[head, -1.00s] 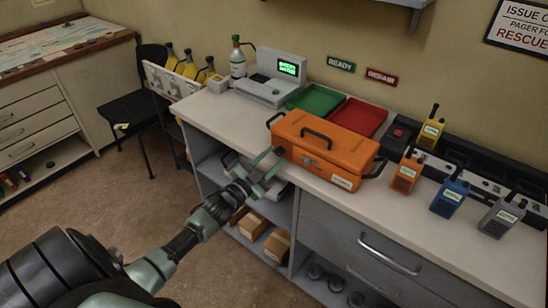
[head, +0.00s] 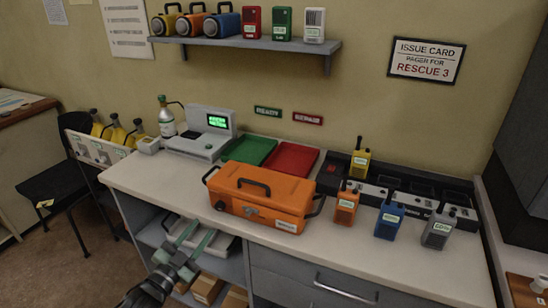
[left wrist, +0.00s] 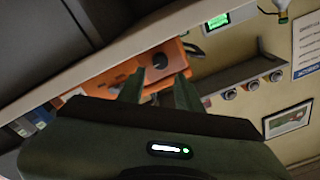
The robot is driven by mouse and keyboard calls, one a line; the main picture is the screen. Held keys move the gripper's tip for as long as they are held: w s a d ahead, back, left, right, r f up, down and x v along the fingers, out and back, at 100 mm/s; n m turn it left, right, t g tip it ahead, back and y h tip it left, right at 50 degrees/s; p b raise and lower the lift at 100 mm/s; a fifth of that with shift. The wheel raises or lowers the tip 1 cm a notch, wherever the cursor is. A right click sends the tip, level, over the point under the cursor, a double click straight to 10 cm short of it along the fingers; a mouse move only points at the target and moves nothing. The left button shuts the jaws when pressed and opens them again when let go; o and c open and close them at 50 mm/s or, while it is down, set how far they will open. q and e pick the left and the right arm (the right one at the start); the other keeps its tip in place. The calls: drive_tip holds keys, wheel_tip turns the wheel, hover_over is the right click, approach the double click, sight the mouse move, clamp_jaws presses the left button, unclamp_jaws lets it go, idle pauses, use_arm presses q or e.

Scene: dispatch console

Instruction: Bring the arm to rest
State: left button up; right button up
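My left gripper (head: 190,238) comes in from the lower left in the head view, in front of the counter's open shelves and below the orange toolbox. Its two green fingers are spread apart with nothing between them. The left wrist view also shows the spread fingers (left wrist: 155,92), with the orange toolbox (left wrist: 118,76) beyond them. My right gripper is not in any view.
The closed orange toolbox (head: 262,200) stands on the counter (head: 150,180). Behind it are a green tray (head: 250,150) and a red tray (head: 292,160). Several radios, one blue (head: 389,218), stand at the right. A wall shelf (head: 250,42) holds more devices.

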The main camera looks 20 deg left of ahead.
use_arm(q)
drive_tip(key=s+d+f+n+g+y, duration=0.1)
drive_tip(key=s+f+g, duration=0.3)
drive_tip(key=f, duration=0.7)
drive_tip(key=s+d+f+n+g+y, duration=0.15)
drive_tip(key=s+f, duration=0.35)
drive_tip(key=f, duration=0.6)
drive_tip(key=s+f+n+g, duration=0.25)
drive_tip(key=s+f, duration=0.25)
drive_tip(key=f, duration=0.6)
drive_tip(key=s+d+f+g, duration=0.3)
drive_tip(key=s+f, duration=0.3)
drive_tip(key=s, duration=0.4)
drive_tip(key=s+d+f+g, duration=0.3)
drive_tip(key=s+d+f, duration=0.2)
drive_tip(key=s, duration=0.5)
drive_tip(key=s+d+f+g, duration=0.4)
drive_tip(key=s+f, duration=0.3)
drive_tip(key=s, duration=0.4)
drive_tip(key=shift+d+f+h, duration=0.15)
drive_tip(key=shift+h, duration=0.3)
drive_tip(key=shift+w, duration=0.15)
